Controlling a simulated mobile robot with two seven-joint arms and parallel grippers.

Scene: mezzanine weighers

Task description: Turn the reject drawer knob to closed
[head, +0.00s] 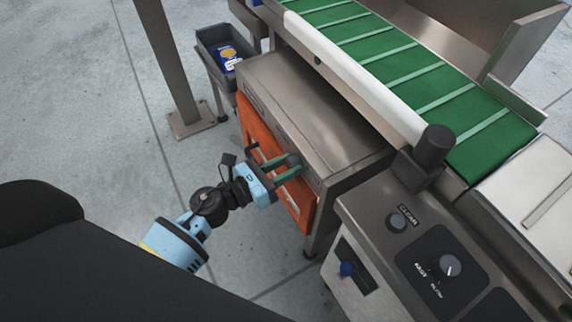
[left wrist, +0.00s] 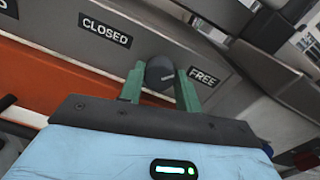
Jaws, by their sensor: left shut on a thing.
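The reject drawer knob is a dark round knob (left wrist: 160,73) with a pale pointer line, set on the grey metal strip above the orange drawer front (head: 258,140). In the left wrist view the knob sits between a CLOSED label (left wrist: 105,31) on its left and a FREE label (left wrist: 204,78) on its right. The pointer line is on the side toward FREE. My left gripper (head: 290,167) is shut on the knob, with one green finger on each side of it in the left wrist view (left wrist: 160,85). My right gripper is not in view.
A steel cabinet (head: 300,95) stands over the drawer, beside a green conveyor belt (head: 400,70). A control panel (head: 425,255) with knobs is at the lower right. A grey bin (head: 213,45) holding a blue packet is behind. Bare floor lies to the left.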

